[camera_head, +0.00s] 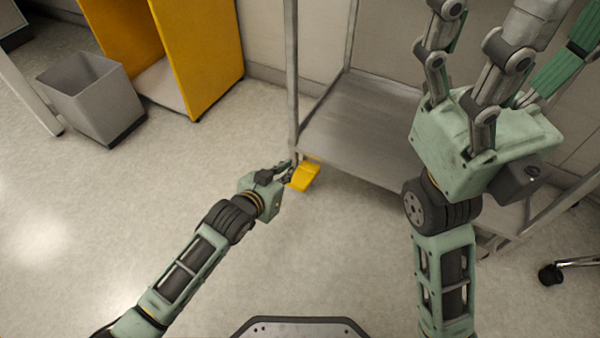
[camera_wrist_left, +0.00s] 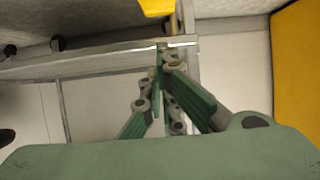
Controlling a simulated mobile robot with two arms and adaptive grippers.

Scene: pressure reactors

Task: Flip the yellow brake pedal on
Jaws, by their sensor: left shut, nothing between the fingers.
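The yellow brake pedal (camera_head: 304,176) sits low by the near left corner post of the grey metal cart. Part of it also shows at the top edge of the left wrist view (camera_wrist_left: 157,6). My left gripper (camera_head: 288,172) is at the pedal's left side, very close to it. I cannot tell whether they touch. In the left wrist view its fingers (camera_wrist_left: 164,58) come together with nothing between them. My right gripper (camera_head: 505,65) is raised over the cart's right part, large in view. Its fingers spread apart and their tips are cut off by the top edge.
The cart's lower shelf (camera_head: 350,122) and its upright post (camera_head: 292,70) stand behind the pedal. A grey bin (camera_head: 95,98) and a yellow cabinet (camera_head: 200,50) are at the upper left. A chair caster (camera_head: 550,274) is at the right. The floor left of my left arm is clear.

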